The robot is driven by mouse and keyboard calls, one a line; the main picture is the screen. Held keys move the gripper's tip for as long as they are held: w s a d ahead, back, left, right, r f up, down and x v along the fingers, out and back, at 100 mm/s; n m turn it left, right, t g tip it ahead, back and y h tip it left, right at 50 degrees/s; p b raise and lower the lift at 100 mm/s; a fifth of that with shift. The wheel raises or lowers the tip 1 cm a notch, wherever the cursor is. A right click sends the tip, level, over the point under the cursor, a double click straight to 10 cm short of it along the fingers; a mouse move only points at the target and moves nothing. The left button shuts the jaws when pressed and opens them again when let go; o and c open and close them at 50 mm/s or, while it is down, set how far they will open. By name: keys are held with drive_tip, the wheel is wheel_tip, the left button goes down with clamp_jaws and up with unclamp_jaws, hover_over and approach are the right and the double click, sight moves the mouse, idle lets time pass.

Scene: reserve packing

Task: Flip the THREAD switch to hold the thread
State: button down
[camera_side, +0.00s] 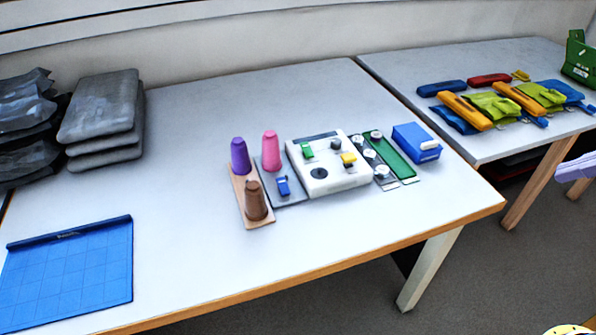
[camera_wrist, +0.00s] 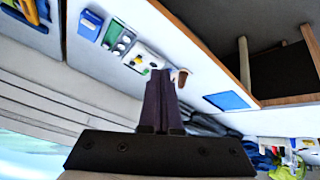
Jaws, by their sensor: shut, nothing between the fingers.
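A white panel (camera_side: 330,180) on the near table carries a green switch (camera_side: 307,150), a yellow switch (camera_side: 348,159) and black round parts. To its left, a grey plate (camera_side: 293,199) holds a blue switch (camera_side: 284,186) and a pink cone (camera_side: 270,151). No label is readable, so I cannot tell which switch is THREAD or its position. In the wrist view, my gripper (camera_wrist: 160,75) is shut and empty, with dark fingers together. The panel (camera_wrist: 140,62) appears small beyond the fingertips, apart from them; the fingers partly cover the area beside it.
A purple cone (camera_side: 239,156) and a brown cone (camera_side: 256,203) stand on a tan strip. A green board (camera_side: 400,163) and blue box (camera_side: 408,137) sit right of the panel. Grey pouches (camera_side: 100,110) and a blue mat (camera_side: 75,270) lie left. The middle left tabletop is clear.

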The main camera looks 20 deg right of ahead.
drive_tip(key=w+a+r+n+y, duration=0.1)
drive_tip(key=w+a+r+n, duration=0.25)
drive_tip(key=w, duration=0.35)
drive_tip(key=w+a+r+n+y, duration=0.2)
drive_tip(key=w+r+n, duration=0.15)
drive_tip(key=w, duration=0.25)
drive_tip(key=w+a+f+n+g+y, duration=0.1)
drive_tip(key=w+a+n, duration=0.15)
drive_tip(key=w, duration=0.55)
drive_tip(key=w+a+f+n+g+y, duration=0.1)
drive_tip(key=w+a+n, duration=0.15)
drive_tip(key=w, duration=0.45)
drive_tip(key=w+a+f+g+y, duration=0.1)
drive_tip(key=w+a+f, duration=0.3)
drive_tip(key=w+f, duration=0.4)
drive_tip(key=w+a+f+g+y, duration=0.1)
drive_tip(key=w+a+f, duration=0.2)
drive_tip(key=w+f, duration=0.5)
wheel_tip(320, 180, down, 10)
drive_tip(key=s+a, duration=0.1)
drive_tip(key=s, duration=0.1)
drive_tip(key=shift+g, duration=0.4)
drive_tip(key=shift+a, duration=0.1)
